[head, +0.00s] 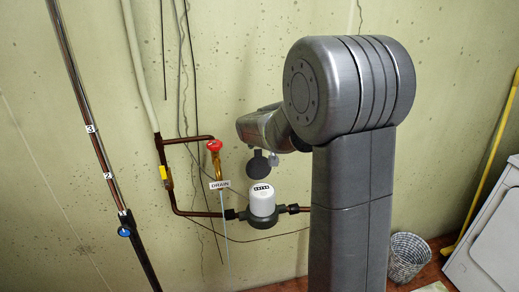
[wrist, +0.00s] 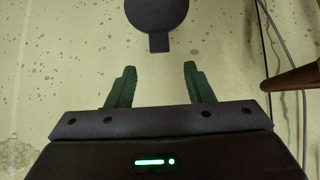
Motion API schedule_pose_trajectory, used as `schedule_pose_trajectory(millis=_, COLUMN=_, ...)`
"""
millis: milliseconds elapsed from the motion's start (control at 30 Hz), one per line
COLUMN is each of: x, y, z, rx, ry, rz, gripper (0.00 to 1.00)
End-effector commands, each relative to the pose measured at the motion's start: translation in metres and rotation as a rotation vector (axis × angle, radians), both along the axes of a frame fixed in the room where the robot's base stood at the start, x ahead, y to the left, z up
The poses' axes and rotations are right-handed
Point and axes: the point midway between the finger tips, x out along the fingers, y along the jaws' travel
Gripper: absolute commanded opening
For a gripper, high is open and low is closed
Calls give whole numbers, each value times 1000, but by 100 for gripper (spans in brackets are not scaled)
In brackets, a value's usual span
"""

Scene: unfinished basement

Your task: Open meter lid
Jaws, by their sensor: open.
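The meter (head: 262,203) is a white cylinder with a dark base and a number window on its exposed face, fitted in the copper pipe. Its round dark lid (head: 258,167) stands raised just above and behind that face, so the meter shows uncovered. The hinge is not clear. In the wrist view the lid (wrist: 157,14) is at the top, cut by the frame edge, its tab pointing toward my gripper (wrist: 159,68). My gripper is open, with green fingers apart and nothing between them. The tab is beyond the fingertips. In the head view my arm mostly hides the gripper.
A red valve handle (head: 214,145) and a DRAIN tag (head: 219,185) are left of the meter. Copper pipe (wrist: 291,78) shows at right in the wrist view. Wall behind is flat.

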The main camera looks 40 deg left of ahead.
Motion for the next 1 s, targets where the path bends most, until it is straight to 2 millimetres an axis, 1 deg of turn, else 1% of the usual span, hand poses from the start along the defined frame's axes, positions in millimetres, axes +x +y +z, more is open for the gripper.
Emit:
schedule_pose_trajectory(millis=33, x=-4, y=-5, z=7, rx=3, ry=-3, rz=0, gripper=47)
schedule_pose_trajectory(millis=200, x=-17, y=-20, z=28, rx=3, ry=-3, rz=0, gripper=47)
schedule_pose_trajectory(millis=400, x=-28, y=-33, z=45, rx=3, ry=-1, rz=0, gripper=47)
schedule_pose_trajectory(millis=633, x=-32, y=-37, z=50, rx=0, ry=0, rz=0, gripper=47)
schedule_pose_trajectory(millis=1000, x=-30, y=-35, z=48, rx=0, ry=0, rz=0, gripper=47)
